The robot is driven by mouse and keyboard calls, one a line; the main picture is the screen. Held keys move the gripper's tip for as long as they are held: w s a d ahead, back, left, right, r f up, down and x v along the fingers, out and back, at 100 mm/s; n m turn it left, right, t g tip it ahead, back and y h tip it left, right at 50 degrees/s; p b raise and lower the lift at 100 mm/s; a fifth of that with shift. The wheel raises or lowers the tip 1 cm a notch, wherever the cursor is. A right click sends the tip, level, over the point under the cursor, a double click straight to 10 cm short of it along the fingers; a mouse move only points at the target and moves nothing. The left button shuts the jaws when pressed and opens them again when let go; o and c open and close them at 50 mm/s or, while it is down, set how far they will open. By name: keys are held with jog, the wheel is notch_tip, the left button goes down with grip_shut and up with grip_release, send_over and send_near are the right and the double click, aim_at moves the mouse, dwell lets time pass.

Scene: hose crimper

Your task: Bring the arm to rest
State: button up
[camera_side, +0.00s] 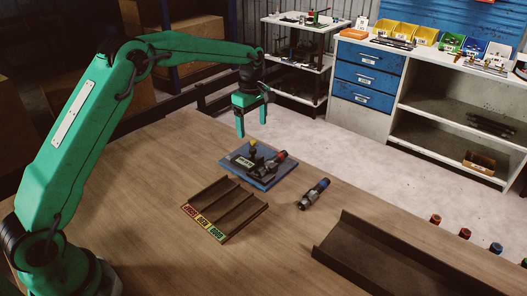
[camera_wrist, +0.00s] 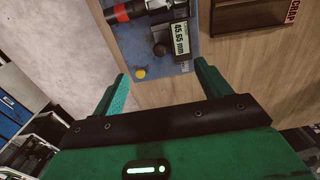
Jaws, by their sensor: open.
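My gripper (camera_side: 251,128) hangs above the wooden table with its two green fingers apart and nothing between them. It is above and slightly left of a blue measuring plate (camera_side: 267,182). In the wrist view my gripper's fingers (camera_wrist: 162,72) also stand apart, with the blue plate (camera_wrist: 185,50) beyond them. The plate carries a display (camera_wrist: 180,42) that reads 45.65 mm, a yellow button (camera_wrist: 138,73) and a dark hose piece with a red band (camera_wrist: 124,12). The hose piece (camera_side: 280,157) lies on the plate in the side view.
A three-lane tray (camera_side: 238,232) has red, yellow and green labels. Another hose fitting (camera_side: 314,194) lies loose to its right. A brown trough (camera_side: 385,262) is at the front right, near several coloured-topped pieces (camera_side: 465,233). A workbench (camera_side: 440,105) and shelf cart (camera_side: 296,60) stand behind.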

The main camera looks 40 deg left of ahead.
dwell(0.3)
jog(key=s+d+r+m+t, duration=0.25)
jog(key=s+r+m, duration=0.65)
jog(key=s+r, duration=0.65)
jog(key=s+f+m+t, duration=0.3)
jog(key=s+m, duration=0.5)
jog(key=s, duration=1.2)
jog(key=shift+s+f+m, duration=0.2)
jog(key=shift+s+m, duration=0.15)
jog(key=shift+m, duration=0.05)
